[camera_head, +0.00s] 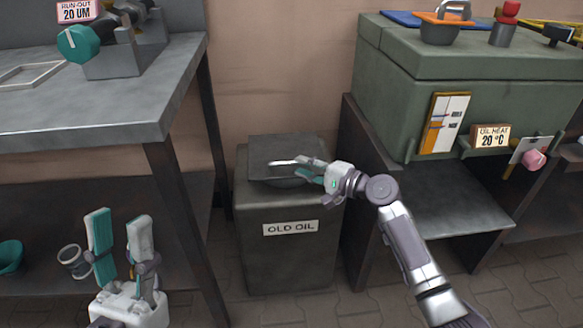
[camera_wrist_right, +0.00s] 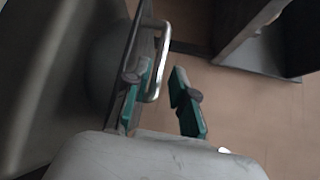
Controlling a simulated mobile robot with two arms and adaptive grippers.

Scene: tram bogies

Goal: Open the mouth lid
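The mouth lid (camera_head: 262,160) is a dark plate on top of the grey bin labelled "OLD OIL" (camera_head: 290,250). A rounded rim shows just below it; I cannot tell whether the lid is slightly raised. Its pale metal handle (camera_head: 284,162) also shows in the right wrist view (camera_wrist_right: 157,75). My right gripper (camera_head: 304,167) is at the handle, with its fingers apart. In the right wrist view (camera_wrist_right: 156,75) the handle bar lies between the fingers, close to the left one. My left gripper (camera_head: 119,216) is open and empty, pointing up at the lower left, away from the bin.
A grey workbench (camera_head: 110,110) stands left of the bin, its leg near my left gripper. A green oil heater cabinet (camera_head: 440,90) on a dark stand is to the right. A cup (camera_head: 73,262) and a teal bowl (camera_head: 10,256) sit at the lower left.

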